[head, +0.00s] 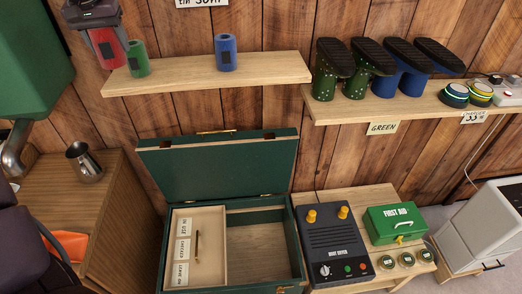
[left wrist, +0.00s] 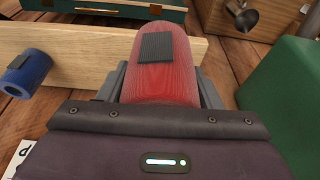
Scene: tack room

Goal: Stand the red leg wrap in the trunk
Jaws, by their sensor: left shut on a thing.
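The red leg wrap (head: 110,52) is upright in my left gripper (head: 101,31), at the left end of the upper shelf. I cannot tell whether its lower end touches the shelf. In the left wrist view the red wrap (left wrist: 180,84), with a dark patch, sits between the two grey fingers. The green trunk (head: 215,172) stands open below, its lid raised against the wall. A pale tray with labels fills its left part; the right compartment (head: 262,255) looks empty. My right gripper is not in view.
On the upper shelf (head: 270,70) stand a green wrap (head: 138,59) beside the red one and a blue wrap (head: 226,53). A boot dryer (head: 335,250) stands right of the trunk, a wooden cabinet (head: 115,205) with a metal jug (head: 84,162) left. A green cabinet (head: 30,55) is near my gripper.

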